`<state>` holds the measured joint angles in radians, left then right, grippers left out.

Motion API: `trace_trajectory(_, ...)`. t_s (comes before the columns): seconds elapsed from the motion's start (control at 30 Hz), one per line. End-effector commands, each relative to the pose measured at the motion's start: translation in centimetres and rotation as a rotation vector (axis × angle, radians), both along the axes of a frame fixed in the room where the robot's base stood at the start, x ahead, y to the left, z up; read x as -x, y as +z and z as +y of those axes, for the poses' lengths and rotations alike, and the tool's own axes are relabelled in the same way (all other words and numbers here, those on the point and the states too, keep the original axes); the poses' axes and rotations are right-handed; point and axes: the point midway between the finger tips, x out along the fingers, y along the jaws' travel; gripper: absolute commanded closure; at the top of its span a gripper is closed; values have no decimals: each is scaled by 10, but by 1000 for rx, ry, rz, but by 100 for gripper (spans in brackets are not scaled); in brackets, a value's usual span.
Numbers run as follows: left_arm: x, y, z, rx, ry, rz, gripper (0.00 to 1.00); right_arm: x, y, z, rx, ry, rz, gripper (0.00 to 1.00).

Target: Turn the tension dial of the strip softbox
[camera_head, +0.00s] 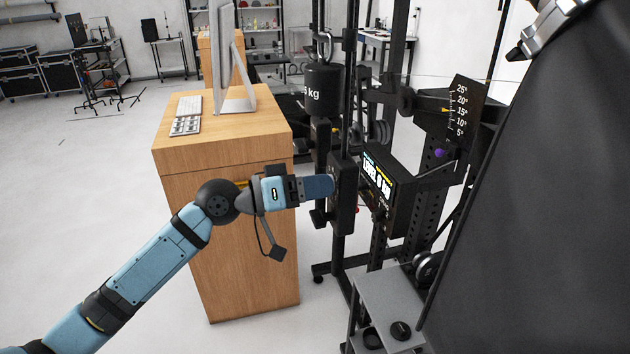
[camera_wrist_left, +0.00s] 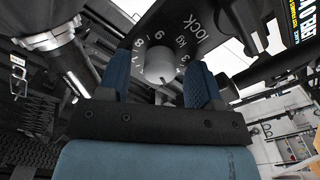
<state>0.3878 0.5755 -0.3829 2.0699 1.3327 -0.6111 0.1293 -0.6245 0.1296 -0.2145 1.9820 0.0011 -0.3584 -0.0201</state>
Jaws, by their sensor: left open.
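My left gripper (camera_head: 318,187) reaches in from the left in the head view, in front of a black upright box (camera_head: 343,195) on a dark stand. In the left wrist view my left gripper (camera_wrist_left: 160,78) is open, with its two blue fingers spread apart. A round grey dial (camera_wrist_left: 157,65) shows between the fingers, on a black plate (camera_wrist_left: 190,35) with white numbers, "kg" and "LOCK". The fingers flank the dial; I cannot tell whether they touch it. The dial is hidden in the head view. A large dark panel (camera_head: 550,210), perhaps the softbox, fills the right side.
A wooden desk (camera_head: 245,230) with a monitor (camera_head: 222,55) and keyboard (camera_head: 189,105) stands left of the stand. A display box (camera_head: 387,187) and an angle scale (camera_head: 464,110) crowd the right. A grey shelf (camera_head: 385,295) stands below. Open floor lies at the left.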

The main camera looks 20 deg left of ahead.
Motion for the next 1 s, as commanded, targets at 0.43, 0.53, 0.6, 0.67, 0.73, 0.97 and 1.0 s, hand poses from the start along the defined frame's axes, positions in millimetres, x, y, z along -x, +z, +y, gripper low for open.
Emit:
trace_trajectory(0.43,0,-1,0,0,0,0,90,0,0,0,0,-1,0,62)
trace_trajectory(0.53,0,-1,0,0,0,0,90,0,0,0,0,-1,0,62)
trace_trajectory(0.6,0,-1,0,-2,0,-3,90,0,-2,0,0,-1,0,62)
trace_trajectory(0.67,0,-2,0,-7,0,-10,90,0,-3,0,-1,-2,-1,62)
trace_trajectory(0.73,0,-3,0,-16,0,-23,90,0,-7,0,-2,-1,-1,62)
trace_trajectory(0.97,0,-6,0,-81,0,-119,90,0,-30,3,-9,3,2,62)
trace_trajectory(1.0,0,-6,0,-96,-1,-144,90,0,-36,4,-10,4,3,62)
